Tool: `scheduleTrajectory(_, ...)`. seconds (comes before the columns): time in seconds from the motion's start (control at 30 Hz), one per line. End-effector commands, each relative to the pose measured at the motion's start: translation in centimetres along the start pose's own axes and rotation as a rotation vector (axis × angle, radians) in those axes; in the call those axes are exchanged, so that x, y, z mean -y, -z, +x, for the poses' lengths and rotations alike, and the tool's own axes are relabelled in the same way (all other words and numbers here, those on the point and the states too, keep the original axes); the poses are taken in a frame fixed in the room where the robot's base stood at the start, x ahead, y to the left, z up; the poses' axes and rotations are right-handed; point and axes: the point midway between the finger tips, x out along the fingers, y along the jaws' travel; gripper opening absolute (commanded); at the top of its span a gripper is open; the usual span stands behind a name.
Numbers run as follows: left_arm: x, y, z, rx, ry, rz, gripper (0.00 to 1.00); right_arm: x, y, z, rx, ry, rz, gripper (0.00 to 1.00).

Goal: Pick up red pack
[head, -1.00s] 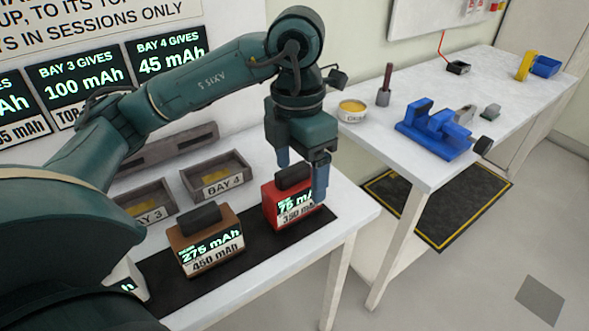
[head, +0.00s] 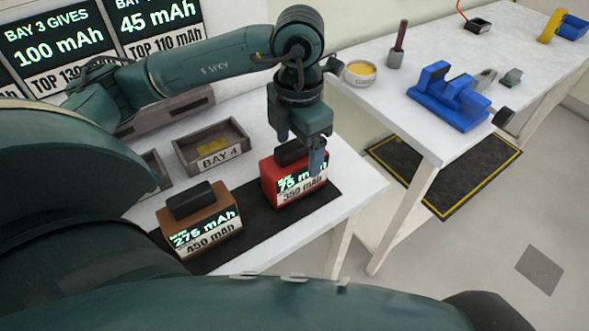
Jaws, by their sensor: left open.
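The red pack (head: 275,186) stands on a black mat (head: 318,201) near the right end of the white bench. Its front display reads 75 mAh above a label of 350 mAh, and a dark handle (head: 289,152) is on its top. My left gripper (head: 299,160) points down over the red pack, with its open fingers on either side of the handle. The near finger hides part of the pack's front. I cannot tell whether the fingers touch the handle. My right gripper is not in view.
A brown pack (head: 203,222) reading 275 mAh stands left of the red pack. The empty Bay 4 tray (head: 227,161) lies behind them. A second bench at right holds a blue vise (head: 447,97), a tin (head: 360,73) and other items.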

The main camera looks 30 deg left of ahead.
Motion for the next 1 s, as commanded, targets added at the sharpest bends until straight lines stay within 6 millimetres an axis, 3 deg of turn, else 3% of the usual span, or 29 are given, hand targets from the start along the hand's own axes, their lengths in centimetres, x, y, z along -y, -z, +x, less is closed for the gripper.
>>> scheduleTrajectory(0.33,-0.7,0.3,4.4,-0.004,0.001,-0.001,0.78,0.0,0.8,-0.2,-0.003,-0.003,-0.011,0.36)
scheduleTrajectory(0.67,-0.8,0.2,5.2,0.001,0.0,0.0,0.78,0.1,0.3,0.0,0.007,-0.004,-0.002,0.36)
scheduleTrajectory(1.0,-0.7,0.2,5.2,0.0,0.0,0.0,0.5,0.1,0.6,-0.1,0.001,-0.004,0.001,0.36)
